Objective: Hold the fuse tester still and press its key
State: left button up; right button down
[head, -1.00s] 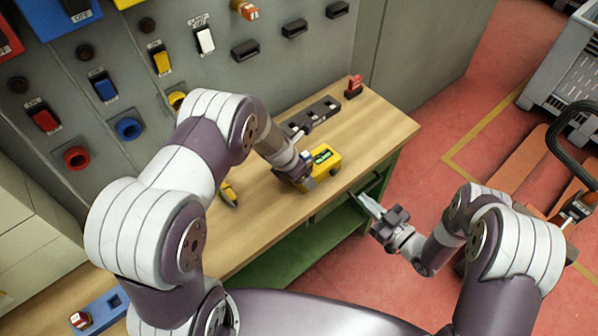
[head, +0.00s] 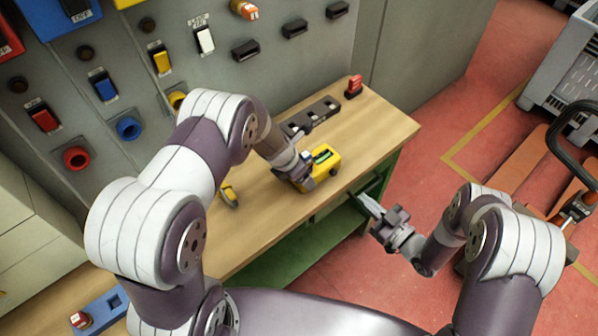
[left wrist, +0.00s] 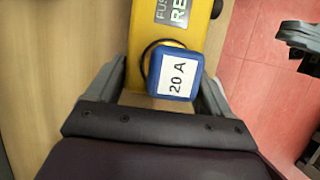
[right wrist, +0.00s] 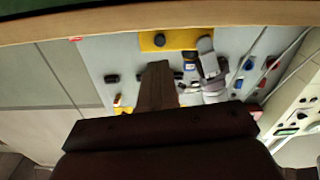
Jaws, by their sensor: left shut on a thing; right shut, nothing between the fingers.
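A blue block marked 20 A (left wrist: 177,75) sits at that end between the fingers. I cannot make out the key clearly. My right gripper (head: 369,204) is shut and empty, off the bench's front edge and apart from the tester. Its closed fingers (right wrist: 157,85) also show in the right wrist view.
Behind the tester lies a dark strip with holes (head: 312,117), and a red block (head: 353,86) stands beyond it. A yellow-and-dark item (head: 229,195) lies left of the tester. The grey switch panel (head: 225,85) rises behind the bench.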

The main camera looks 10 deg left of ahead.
aim_at(346, 185)
dwell(0.4)
pick_arm(q)
jog(key=shift+d, duration=0.1)
pick_arm(e)
jog(key=w+a+r, duration=0.1)
jog(key=a+r, duration=0.4)
pick_arm(q)
jog(key=shift+w, duration=0.1)
pick_arm(e)
jog(key=s+d+f+m+h, duration=0.2)
jog(key=d+f+m+h, duration=0.2)
jog(key=d+m+h, duration=0.2)
jog(key=h, duration=0.2)
jog(key=shift+f+m+h, duration=0.3)
jog(key=shift+f+m, duration=0.1)
jog(key=shift+s+a, duration=0.1)
jog(key=shift+a, duration=0.1)
jog(key=shift+w+a, duration=0.9)
jog(key=shift+a, duration=0.25)
jog(key=shift+w+a, duration=0.85)
jog(key=shift+a, duration=0.25)
jog(key=shift+w+a, duration=0.9)
jog(key=shift+a, duration=0.25)
